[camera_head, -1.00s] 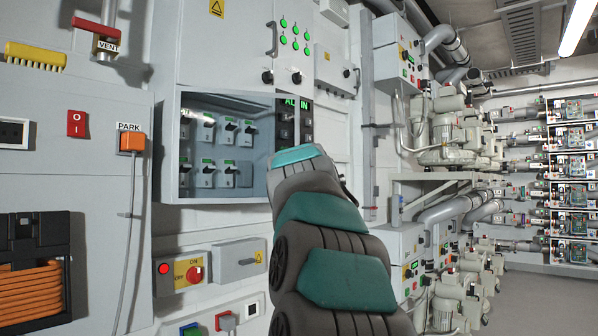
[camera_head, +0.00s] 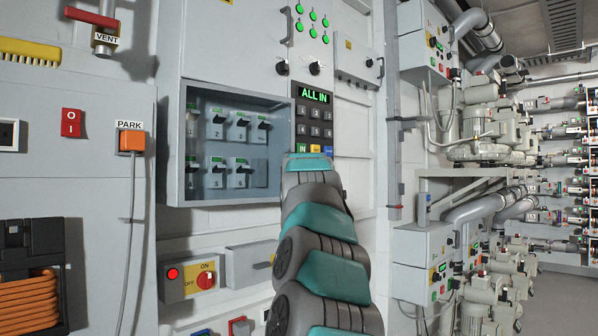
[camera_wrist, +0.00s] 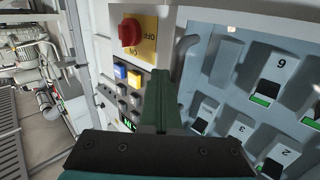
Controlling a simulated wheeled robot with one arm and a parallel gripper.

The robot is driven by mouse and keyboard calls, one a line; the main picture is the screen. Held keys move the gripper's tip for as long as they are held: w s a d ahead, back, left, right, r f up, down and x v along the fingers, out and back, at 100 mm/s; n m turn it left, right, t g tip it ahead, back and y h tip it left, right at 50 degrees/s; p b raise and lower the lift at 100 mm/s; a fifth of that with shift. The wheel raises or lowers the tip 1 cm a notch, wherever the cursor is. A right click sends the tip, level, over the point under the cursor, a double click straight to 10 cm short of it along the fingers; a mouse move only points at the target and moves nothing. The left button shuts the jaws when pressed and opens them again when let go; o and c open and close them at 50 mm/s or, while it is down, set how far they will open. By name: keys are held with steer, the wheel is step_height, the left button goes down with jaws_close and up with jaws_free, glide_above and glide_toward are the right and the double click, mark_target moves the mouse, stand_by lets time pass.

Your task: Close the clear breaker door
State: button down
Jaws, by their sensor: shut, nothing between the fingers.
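The breaker box (camera_head: 176,150) is on the wall at left centre in the head view, with two rows of numbered breakers (camera_head: 238,126) inside. I cannot clearly make out the edges of the clear door or how far it stands from the frame. In the wrist view, a pale bluish panel area with breakers (camera_wrist: 270,90) fills the right side, upside down. A grey curved handle-like bar (camera_wrist: 184,52) stands at its left edge. My gripper (camera_wrist: 160,78) is shut and empty, between the keypad and the breakers. In the head view my arm hides its fingertips, below the keypad.
The keypad (camera_head: 314,125) reading ALL IN is right of the box. A PARK plug (camera_head: 131,141) with cable hangs at left. Pumps and pipes (camera_head: 485,130) stand at right.

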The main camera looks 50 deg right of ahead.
steer(key=shift+w+d, duration=0.2)
steer(key=shift+w, duration=0.35)
steer(key=shift+w+d, duration=0.15)
steer(key=shift+w, duration=0.35)
steer(key=s+b, duration=0.2)
steer(key=s, duration=1.2)
steer(key=shift+d, duration=0.25)
steer(key=shift+r, duration=0.1)
